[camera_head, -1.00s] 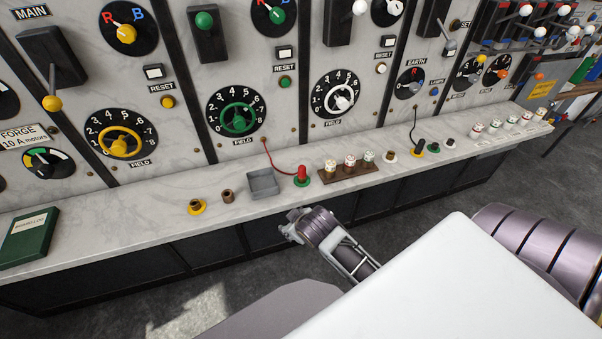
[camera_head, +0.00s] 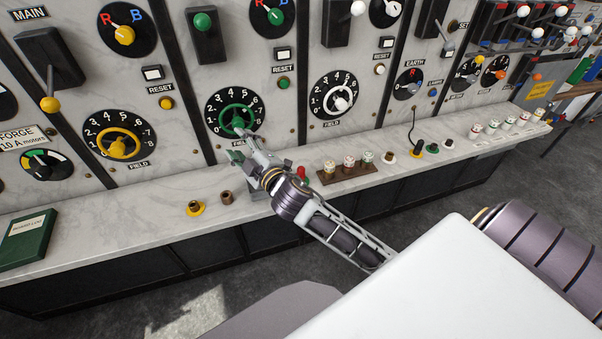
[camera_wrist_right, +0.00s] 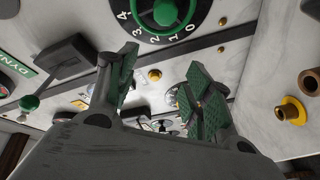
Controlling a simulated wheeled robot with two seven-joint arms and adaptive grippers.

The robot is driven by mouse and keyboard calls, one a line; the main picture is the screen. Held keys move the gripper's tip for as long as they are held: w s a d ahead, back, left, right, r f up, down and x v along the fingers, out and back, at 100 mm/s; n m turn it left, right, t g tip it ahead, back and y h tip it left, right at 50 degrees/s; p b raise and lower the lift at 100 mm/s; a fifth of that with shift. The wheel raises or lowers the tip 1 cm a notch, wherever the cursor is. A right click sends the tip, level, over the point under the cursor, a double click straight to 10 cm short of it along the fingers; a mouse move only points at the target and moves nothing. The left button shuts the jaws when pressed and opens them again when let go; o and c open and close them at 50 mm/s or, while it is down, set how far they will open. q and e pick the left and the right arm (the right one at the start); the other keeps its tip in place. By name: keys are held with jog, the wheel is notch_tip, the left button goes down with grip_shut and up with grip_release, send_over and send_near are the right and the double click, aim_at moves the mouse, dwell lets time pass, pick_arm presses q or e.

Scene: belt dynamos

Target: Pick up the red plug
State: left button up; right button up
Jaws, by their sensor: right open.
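The red plug (camera_head: 301,172) stands upright on the marble ledge, in the green-ringed socket, partly hidden behind my right wrist. Its red cord is mostly hidden behind my arm. My right gripper (camera_head: 240,146) is open and empty above the ledge, in front of the green field dial and left of the plug, apart from it. In the right wrist view the two green-padded fingers (camera_wrist_right: 165,92) are spread with nothing between them. I cannot make out the plug in that view. My left gripper is not in view.
A yellow-ringed socket (camera_head: 195,208) and a brown socket (camera_head: 227,197) are left of my right arm. A wooden block with several white-and-coloured pegs (camera_head: 348,172) stands right of the plug. The green field handwheel (camera_head: 236,119) is close behind my gripper. A green book (camera_head: 27,236) lies far left.

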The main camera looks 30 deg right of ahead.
jog(key=s+a+r+n+g+y, duration=0.2)
jog(key=a+r+n+g+y, duration=0.25)
jog(key=a+n+y, duration=0.55)
jog(key=s+a+r+n+g+y, duration=0.2)
jog(key=a+r+n+g+y, duration=0.35)
jog(key=n, duration=0.85)
notch_tip(320, 180, down, 9)
jog(key=s+d+n+g+h, duration=0.2)
jog(key=d+n+g+h, duration=0.15)
jog(key=n+g, duration=0.55)
jog(key=w+d+f+n+t+h, duration=0.25)
jog(key=d+f+h, duration=0.2)
jog(key=d, duration=0.25)
jog(key=d+r+g+h, duration=0.1)
jog(key=d+h, duration=0.8)
jog(key=d, duration=1.2)
jog(key=shift+d+r+n+g+h, duration=0.2)
jog(key=shift+r+n+g+h, duration=0.15)
jog(key=shift+g, duration=0.1)
